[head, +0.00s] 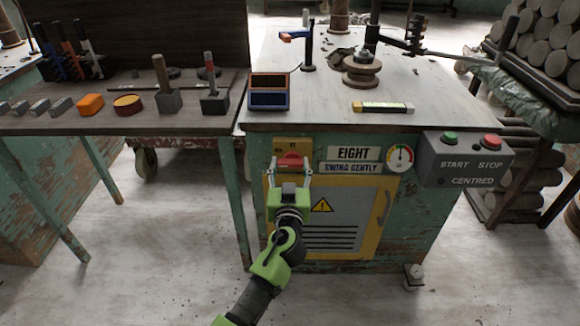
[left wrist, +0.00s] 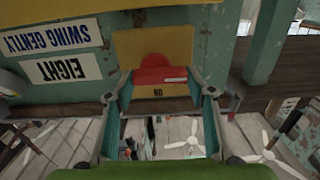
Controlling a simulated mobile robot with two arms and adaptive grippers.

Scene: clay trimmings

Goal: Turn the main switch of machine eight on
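The main switch (head: 290,161) of machine eight is a red handle on a yellow plate (head: 292,145), left of the EIGHT sign (head: 353,153). In the left wrist view, which is upside down, the red handle (left wrist: 160,76) lies about level, crosswise between my fingers. A dark "ON" label (left wrist: 158,92) shows on the plate beside it. My left gripper (head: 290,168) is in front of the switch, its fingers spread to either side of the handle. Narrow gaps seem to show at both ends; contact is hard to judge. My right gripper is not in view.
A START STOP box (head: 464,160) juts from the machine's right front corner, near a round gauge (head: 400,158). A grey cabinet door (head: 330,222) with a yellow frame is below the switch. A wooden bench (head: 60,122) with tools adjoins on the left.

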